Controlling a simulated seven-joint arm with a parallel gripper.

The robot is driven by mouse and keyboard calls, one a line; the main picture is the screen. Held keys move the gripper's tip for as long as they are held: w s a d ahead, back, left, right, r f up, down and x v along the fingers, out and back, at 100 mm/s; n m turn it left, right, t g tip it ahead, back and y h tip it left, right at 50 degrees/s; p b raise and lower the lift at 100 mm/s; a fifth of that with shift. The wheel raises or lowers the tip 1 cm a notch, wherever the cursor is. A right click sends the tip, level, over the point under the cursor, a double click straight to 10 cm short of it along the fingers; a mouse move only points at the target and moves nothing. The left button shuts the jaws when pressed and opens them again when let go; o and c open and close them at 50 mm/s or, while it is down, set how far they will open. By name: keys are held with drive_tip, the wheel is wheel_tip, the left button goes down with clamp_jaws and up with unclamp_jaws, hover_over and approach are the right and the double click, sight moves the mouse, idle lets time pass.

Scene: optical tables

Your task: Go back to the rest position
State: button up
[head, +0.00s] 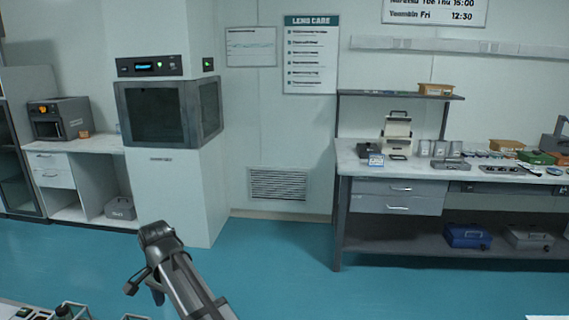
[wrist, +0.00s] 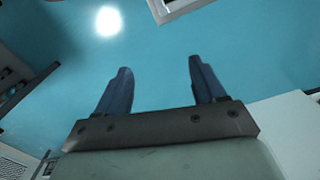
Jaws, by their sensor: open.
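My gripper (wrist: 157,85) shows in the wrist view with its two dark blue fingers spread apart. Nothing is between them, and only teal floor lies beyond. In the head view my arm rises at the lower centre-left, with its bent dark end above the floor.
A workbench (head: 390,205) with trays and small parts stands at the right. A white cabinet with a dark window (head: 158,112) stands at centre-left. A table edge with small items (head: 68,311) shows at the bottom left. The teal floor (head: 285,265) between is clear.

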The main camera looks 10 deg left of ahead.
drive_tip(key=w+d+f, duration=0.3)
drive_tip(key=d+f, duration=0.3)
drive_tip(key=d, duration=0.3)
drive_tip(key=w+d+f+n, duration=0.1)
drive_tip(key=w+d+f, duration=0.2)
drive_tip(key=d+f, duration=0.45)
drive_tip(key=w+d+f, duration=0.3)
drive_tip(key=d+f, duration=0.1)
drive_tip(key=d, duration=0.7)
drive_tip(key=s+d+f+n, duration=0.1)
drive_tip(key=s+d+f, duration=0.25)
drive_tip(key=d, duration=0.55)
drive_tip(key=s+d+f, duration=0.2)
drive_tip(key=d+f, duration=0.3)
drive_tip(key=d, duration=0.4)
drive_tip(key=s+d+f+n, duration=0.1)
drive_tip(key=s+d+f, duration=0.1)
drive_tip(key=d+f, duration=0.5)
drive_tip(key=s+f+g, duration=0.2)
drive_tip(key=s+f, duration=0.4)
drive_tip(key=s, duration=0.3)
drive_tip(key=s+d+f+g, duration=0.1)
drive_tip(key=s+f+g, duration=0.1)
drive_tip(key=s+f, duration=0.4)
drive_tip(key=s+f+g, duration=0.2)
drive_tip(key=s+f, duration=0.4)
drive_tip(key=s, duration=0.8)
drive_tip(key=shift+s+d+g, duration=0.2)
drive_tip(key=shift+d+g, duration=0.1)
drive_tip(key=shift+g, duration=0.1)
